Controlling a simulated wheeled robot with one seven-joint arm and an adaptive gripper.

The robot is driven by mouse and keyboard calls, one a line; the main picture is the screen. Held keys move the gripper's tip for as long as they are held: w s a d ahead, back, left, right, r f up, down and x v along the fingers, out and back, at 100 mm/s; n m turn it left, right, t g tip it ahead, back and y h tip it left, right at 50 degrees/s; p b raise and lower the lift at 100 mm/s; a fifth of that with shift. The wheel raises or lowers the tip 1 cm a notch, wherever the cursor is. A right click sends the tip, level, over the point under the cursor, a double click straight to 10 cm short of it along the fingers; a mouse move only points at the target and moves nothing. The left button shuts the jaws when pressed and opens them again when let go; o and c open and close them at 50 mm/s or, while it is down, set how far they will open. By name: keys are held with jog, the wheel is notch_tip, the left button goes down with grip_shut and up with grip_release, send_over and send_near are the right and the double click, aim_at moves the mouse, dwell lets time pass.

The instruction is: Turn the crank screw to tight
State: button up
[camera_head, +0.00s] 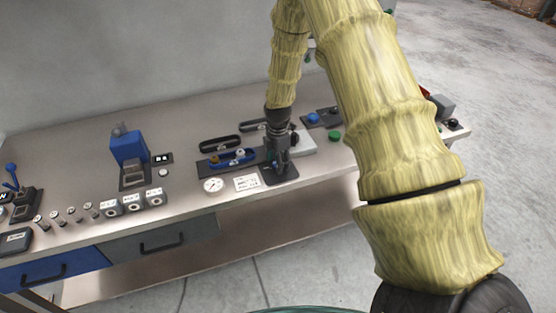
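My gripper (279,155) points down over a dark base plate (286,176) near the front edge of the bench, right of the middle. A small grey metal fixture stands on that plate, close under or between the fingers. It may be the crank screw, but the gripper covers most of it and I cannot make out a crank handle. I cannot tell whether the fingers touch it or whether they are open or shut.
A blue press-like device (128,148) stands farther left. Drawers (160,243) front the bench.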

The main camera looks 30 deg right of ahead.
jog(key=shift+f, duration=0.15)
jog(key=c, duration=1)
